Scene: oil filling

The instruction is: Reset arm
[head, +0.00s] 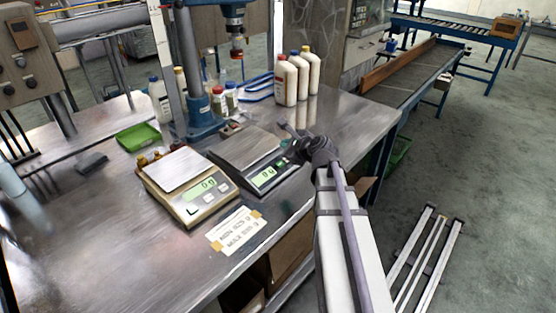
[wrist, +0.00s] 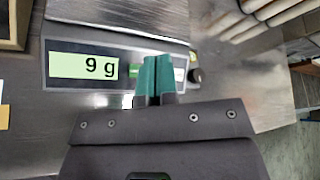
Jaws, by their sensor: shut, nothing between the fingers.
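My gripper (head: 286,129) is above the right side of the metal workbench, by the right-hand scale (head: 246,147). In the wrist view my gripper (wrist: 155,82) shows two green fingertips pressed together with nothing between them. The fingertips overlap the front panel of the right-hand scale (wrist: 75,50), just right of its display, which reads 9 g. I cannot tell whether they touch it. My arm reaches up from the bottom of the head view.
A beige scale (head: 190,187) stands to the left, with a paper label (head: 236,231) in front. Several white bottles (head: 297,78) stand behind my gripper. A blue press stand (head: 194,110) and a green tray (head: 138,137) are further left. The bench front is mostly clear.

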